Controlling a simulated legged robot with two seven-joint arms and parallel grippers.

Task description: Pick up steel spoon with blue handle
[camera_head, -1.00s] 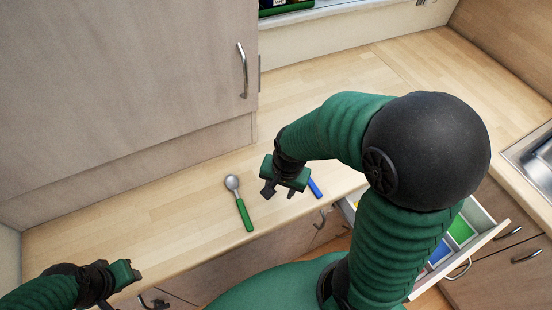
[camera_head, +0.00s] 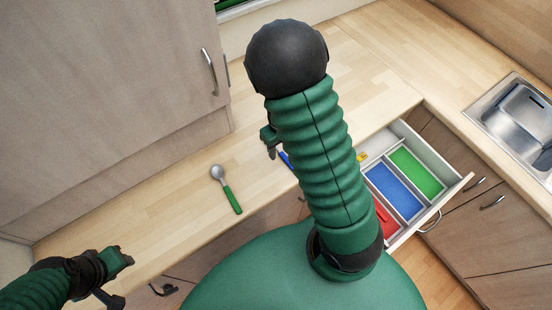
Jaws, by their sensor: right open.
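The blue-handled spoon lies on the wooden counter; only a bit of its blue handle (camera_head: 287,160) shows, and my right arm hides the rest. My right gripper (camera_head: 271,148) is right beside the handle's visible end, mostly behind my own arm. One dark finger shows, and it is open. I cannot tell whether it touches the spoon. My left gripper (camera_head: 117,280) is open and empty at the lower left, near the counter's front edge.
A green-handled spoon (camera_head: 226,189) lies on the counter left of my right gripper. An open drawer (camera_head: 447,195) with green, blue and red compartments stands out at the right. A cabinet (camera_head: 110,100) borders the counter at the left; a sink (camera_head: 520,115) is at the far right.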

